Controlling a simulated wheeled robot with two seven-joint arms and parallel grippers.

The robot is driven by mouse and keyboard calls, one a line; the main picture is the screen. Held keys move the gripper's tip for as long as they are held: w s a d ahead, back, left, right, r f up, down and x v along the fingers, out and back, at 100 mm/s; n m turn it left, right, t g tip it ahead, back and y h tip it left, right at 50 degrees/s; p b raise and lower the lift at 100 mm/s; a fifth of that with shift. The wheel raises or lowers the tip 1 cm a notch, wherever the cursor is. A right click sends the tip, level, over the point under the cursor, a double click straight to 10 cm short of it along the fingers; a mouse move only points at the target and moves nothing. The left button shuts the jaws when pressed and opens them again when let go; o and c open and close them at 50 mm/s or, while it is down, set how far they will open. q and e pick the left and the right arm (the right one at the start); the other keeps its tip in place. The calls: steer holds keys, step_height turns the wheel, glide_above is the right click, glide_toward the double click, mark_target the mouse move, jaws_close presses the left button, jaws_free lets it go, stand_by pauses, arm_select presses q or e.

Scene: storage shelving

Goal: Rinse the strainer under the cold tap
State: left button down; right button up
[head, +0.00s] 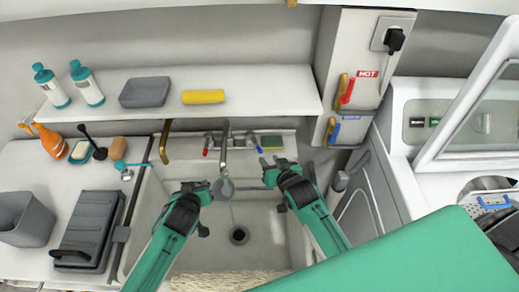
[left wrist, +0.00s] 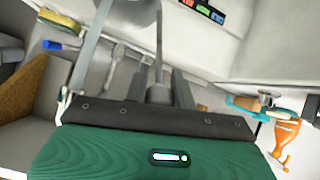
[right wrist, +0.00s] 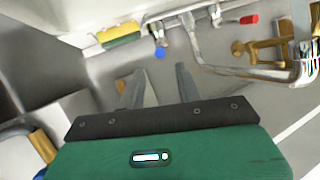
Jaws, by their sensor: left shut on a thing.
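The sink (head: 262,255) lies in front of me with a round drain. The grey tap (head: 226,140) reaches over it from the back. The strainer (head: 225,188) is a small round grey thing below the spout. My left gripper (head: 207,187) is shut on it at its left side; a thin grey rod shows between the fingers in the left wrist view. A faint pale line runs below the strainer; I cannot tell whether it is water. The blue cold knob (right wrist: 160,53) sits behind the basin. My right gripper (right wrist: 161,84) is open and empty, a little short of the knob.
The red knob (head: 205,149) is on the tap's left. A yellow-green sponge (head: 271,142) lies on the back ledge. A black case (head: 88,228) and a grey bin (head: 24,218) stand on the left counter. A shelf (head: 245,90) hangs above the sink.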

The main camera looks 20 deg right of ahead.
mark_target(260, 149)
steer(key=x, duration=0.9)
steer(key=shift+w+f, duration=0.15)
steer(key=shift+w, duration=0.05)
jaws_close()
